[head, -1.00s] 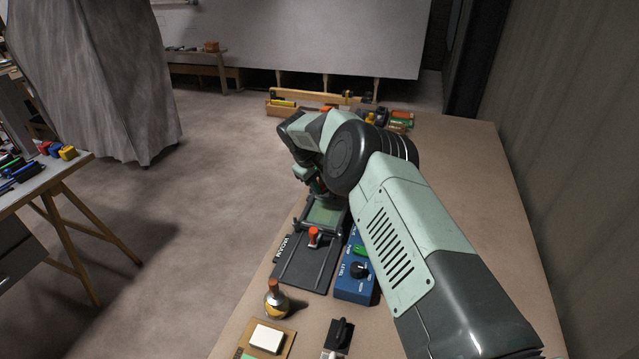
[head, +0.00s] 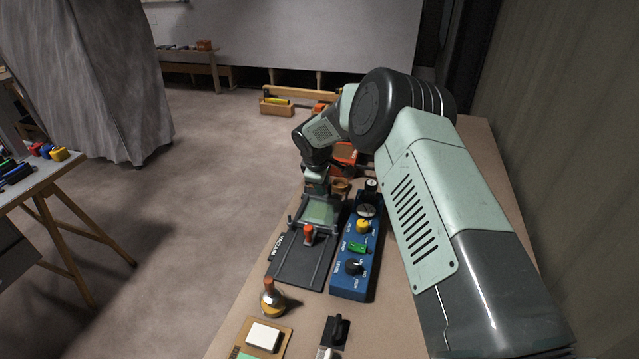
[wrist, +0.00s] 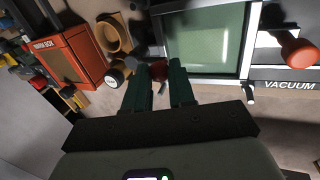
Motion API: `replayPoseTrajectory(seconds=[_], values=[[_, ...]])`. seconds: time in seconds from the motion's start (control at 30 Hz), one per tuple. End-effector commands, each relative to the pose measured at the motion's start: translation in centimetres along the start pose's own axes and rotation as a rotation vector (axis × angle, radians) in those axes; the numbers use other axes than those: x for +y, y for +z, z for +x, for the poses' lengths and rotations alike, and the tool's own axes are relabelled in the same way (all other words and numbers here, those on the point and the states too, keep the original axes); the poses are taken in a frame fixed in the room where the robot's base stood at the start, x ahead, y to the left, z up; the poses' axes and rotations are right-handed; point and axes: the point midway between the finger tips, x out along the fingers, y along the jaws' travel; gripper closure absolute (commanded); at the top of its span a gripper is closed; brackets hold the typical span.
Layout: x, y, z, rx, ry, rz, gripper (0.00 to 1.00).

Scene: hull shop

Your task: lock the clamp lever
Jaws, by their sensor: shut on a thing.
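The vacuum former's clamp frame with its green sheet (head: 319,211) lies at the far end of the dark VACUUM base (head: 296,266). My gripper (head: 313,192) is at the far edge of this frame. In the wrist view my gripper (wrist: 161,82) is shut on the clamp lever, whose dark red knob (wrist: 158,69) shows at the fingertips beside the frame edge. The fingers hide most of the lever, so its angle cannot be told. An orange-red handle (head: 309,234) stands upright at the frame's near side; it also shows in the wrist view (wrist: 299,47).
A blue control box (head: 352,258) with knobs and a gauge stands close on the right. An orange box (head: 345,153) and a brown ring-shaped pot (wrist: 113,34) are beyond the frame. The table's left edge is close.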

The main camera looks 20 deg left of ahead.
Motion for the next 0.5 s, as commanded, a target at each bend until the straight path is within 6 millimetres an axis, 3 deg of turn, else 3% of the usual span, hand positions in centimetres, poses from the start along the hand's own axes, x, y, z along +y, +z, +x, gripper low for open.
replayPoseTrajectory(seconds=[0.5], values=[[0.12, 0.20, -0.07, 0.013, 0.002, -0.034, 1.00]])
